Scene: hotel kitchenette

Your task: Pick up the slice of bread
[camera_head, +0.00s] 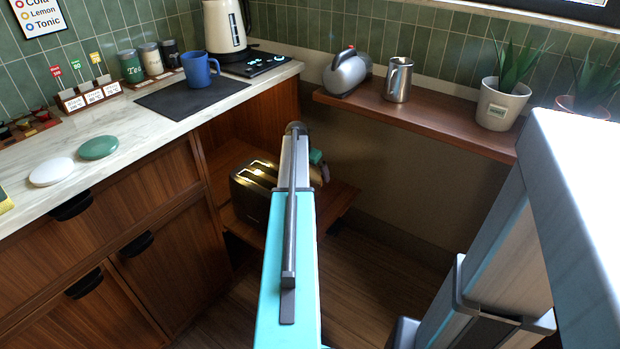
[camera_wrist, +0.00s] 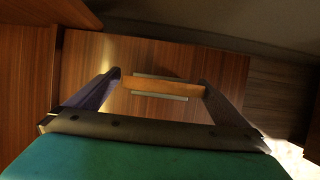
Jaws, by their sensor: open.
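In the wrist view, a narrow orange-brown piece, which looks like the slice of bread (camera_wrist: 165,86) seen edge-on, lies across the gap between my fingertips. Thin grey strips run along its far and near sides, perhaps a holder. My gripper (camera_wrist: 162,81) is open, with one finger at each end of the slice; I cannot tell if they touch it. In the head view, my gripper (camera_head: 324,172) is mostly hidden behind my arm, low over the wooden shelf, right of the toaster. The slice does not show there.
A dark toaster (camera_head: 256,190) with lit slots stands on the low wooden shelf (camera_head: 343,196) just left of my arm. A counter (camera_head: 140,130) with a blue mug (camera_head: 200,70) and kettle is above left. A wall shelf (camera_head: 430,116) holds a metal jug and potted plants.

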